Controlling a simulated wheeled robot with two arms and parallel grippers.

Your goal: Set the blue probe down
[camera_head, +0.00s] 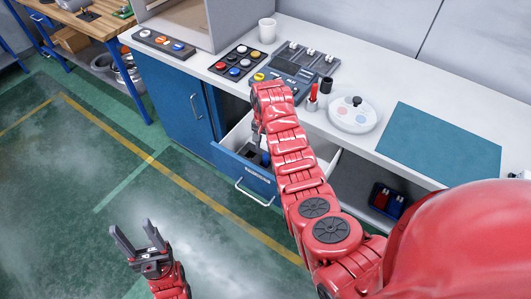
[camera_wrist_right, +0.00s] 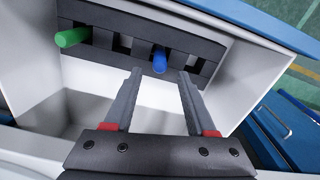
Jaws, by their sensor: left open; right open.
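The blue probe (camera_wrist_right: 160,60) sits in a slot of a black rack (camera_wrist_right: 110,30) inside the open drawer, its rounded blue end facing the camera. My right gripper (camera_wrist_right: 160,73) is open, with one finger on either side of the blue probe in the picture and nothing held. I cannot tell how far the fingertips are from it. In the head view my right arm reaches down into the drawer (camera_head: 243,172) and hides much of the rack. A green probe (camera_wrist_right: 72,38) lies in the same rack, to the left. My left gripper (camera_head: 140,243) is open and empty over the floor.
The worktop above the drawer holds a button tray (camera_head: 238,63), a dark device (camera_head: 290,70), a white round dish (camera_head: 352,115), a white cup (camera_head: 267,30) and a teal mat (camera_head: 440,142). A shelf bin (camera_head: 387,200) stands right of the drawer.

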